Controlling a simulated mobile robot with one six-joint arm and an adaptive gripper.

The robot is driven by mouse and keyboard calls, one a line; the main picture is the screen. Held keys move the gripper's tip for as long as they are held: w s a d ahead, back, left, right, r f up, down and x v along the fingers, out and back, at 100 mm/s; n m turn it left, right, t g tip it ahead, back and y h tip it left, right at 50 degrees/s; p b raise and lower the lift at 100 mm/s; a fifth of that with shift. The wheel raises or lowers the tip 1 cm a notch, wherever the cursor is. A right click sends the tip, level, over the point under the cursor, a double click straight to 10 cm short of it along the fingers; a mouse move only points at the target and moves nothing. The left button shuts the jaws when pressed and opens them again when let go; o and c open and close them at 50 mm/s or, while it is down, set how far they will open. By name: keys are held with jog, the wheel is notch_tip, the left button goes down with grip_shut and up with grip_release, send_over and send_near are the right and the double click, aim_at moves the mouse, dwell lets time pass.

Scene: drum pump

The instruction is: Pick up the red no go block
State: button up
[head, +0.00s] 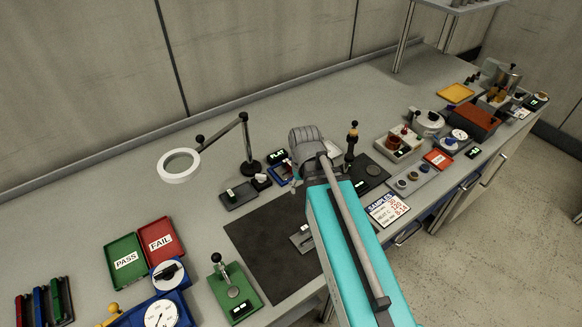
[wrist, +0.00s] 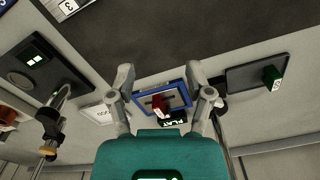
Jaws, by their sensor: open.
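The red block (wrist: 159,104) lies in a small blue-rimmed tray (wrist: 140,97) in the wrist view, with a white mark on its side. My gripper (wrist: 159,73) is open, its two fingers spread on either side of the tray in that view. Nothing is between the fingertips, and the block looks apart from them. The block is too small to make out clearly there.
A magnifier lamp (head: 180,165) stands behind left. A black-knobbed post stand (head: 350,150) is close on the right. The dark mat (head: 262,240) has bare room.

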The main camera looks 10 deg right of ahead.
jog(key=w+r+n+p, duration=0.2)
jog(key=w, duration=0.6)
jog(key=w+d+r+n+p, duration=0.1)
jog(key=w+r+p, duration=0.2)
jog(key=w, duration=0.6)
jog(key=shift+r+n, duration=0.25)
jog(key=shift+n, duration=0.15)
jog(key=shift+f, duration=0.1)
notch_tip(320, 180, down, 8)
jog(key=b, duration=0.8)
jog(key=shift+f+b, duration=0.25)
jog(key=shift+b, duration=0.05)
jog(key=shift+f, duration=0.1)
jog(key=f+b, duration=0.3)
jog(key=shift+w+a+f+b, duration=0.15)
jog(key=shift+a+f+b, duration=0.05)
jog(key=shift+a+b, duration=0.15)
jog(key=shift+f+b, duration=0.75)
jog(key=shift+f, duration=0.05)
